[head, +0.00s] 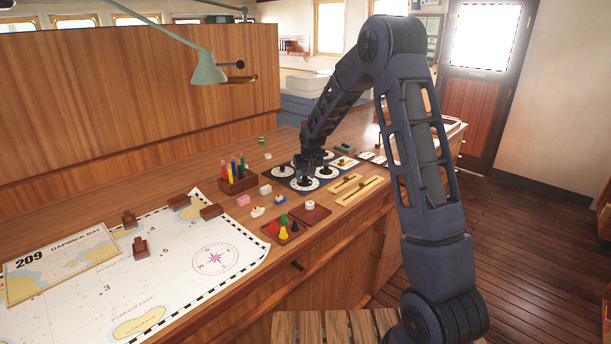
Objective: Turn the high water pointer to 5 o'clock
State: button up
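A dark blue panel (290,183) on the wooden desk carries several white round dials with dark pointers. One dial (281,171) is at the left, one (303,184) at the front, one (325,173) at the right. Another shows partly at the back, behind my arm. Their labels are too small to read, so I cannot tell which has the high water pointer or where it points. My gripper (305,178) points down over the front dial, close to or at its pointer. The fingers are dark and small here, and I cannot tell whether they hold it.
Brass slider plates (359,188) lie right of the panel. A wooden holder with coloured pens (238,182), small blocks and a tray of coloured pawns (294,223) stand left and front. A chart (170,262) covers the near left. A green lamp (208,70) overhangs the desk.

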jog(key=shift+r, duration=0.15)
jog(key=v, duration=1)
jog(key=shift+s+r, duration=0.15)
jog(key=shift+r, duration=0.05)
